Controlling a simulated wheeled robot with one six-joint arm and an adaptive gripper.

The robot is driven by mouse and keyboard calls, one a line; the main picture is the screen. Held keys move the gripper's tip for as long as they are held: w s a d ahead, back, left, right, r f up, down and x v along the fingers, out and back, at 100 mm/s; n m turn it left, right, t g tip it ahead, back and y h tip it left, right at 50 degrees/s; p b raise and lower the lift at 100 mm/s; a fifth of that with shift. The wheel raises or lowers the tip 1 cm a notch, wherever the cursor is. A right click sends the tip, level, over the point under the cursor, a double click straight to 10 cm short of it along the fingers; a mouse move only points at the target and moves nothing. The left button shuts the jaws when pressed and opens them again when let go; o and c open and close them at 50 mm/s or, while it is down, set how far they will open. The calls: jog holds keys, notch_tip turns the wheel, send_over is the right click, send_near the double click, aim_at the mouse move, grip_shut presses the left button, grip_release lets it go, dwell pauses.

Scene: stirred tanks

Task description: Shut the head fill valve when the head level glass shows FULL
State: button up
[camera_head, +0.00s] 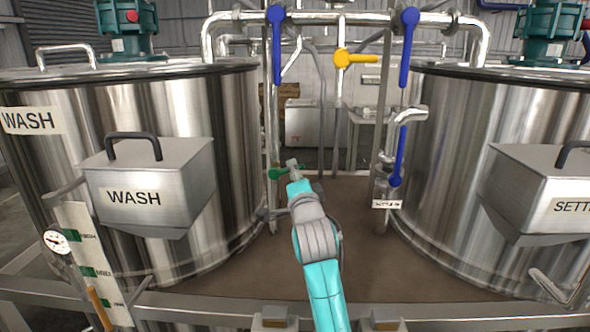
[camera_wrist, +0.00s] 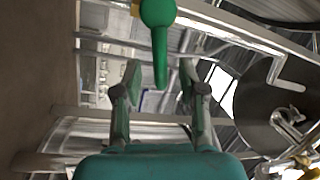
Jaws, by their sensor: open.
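A green valve handle (camera_head: 278,174) sits just left of my gripper (camera_head: 292,164) between the two tanks. No readable label shows whether it is the head fill valve. In the wrist view, the green handle (camera_wrist: 159,40) hangs down with its tip between my open fingers (camera_wrist: 160,75). Gaps show on both sides, and contact cannot be told. A level strip (camera_head: 75,228) with green marks stands in front of the WASH tank (camera_head: 180,110). Its small words and liquid level are not readable. No glass marked HEAD is legible.
Blue levers (camera_head: 277,45), (camera_head: 409,45), (camera_head: 398,160) and a yellow handle (camera_head: 355,58) are on the pipes. A second steel tank (camera_head: 450,130) stands right. Steel boxes (camera_head: 150,185), (camera_head: 540,190) jut forward. A rail (camera_head: 200,308) crosses the front. Brown floor (camera_head: 345,210) lies between the tanks.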

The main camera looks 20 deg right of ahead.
jog(key=shift+w+d+r, duration=0.1)
jog(key=shift+w, duration=0.6)
jog(key=shift+w+d+r, duration=0.1)
jog(key=shift+w, duration=0.55)
jog(key=shift+a, duration=0.1)
grip_shut()
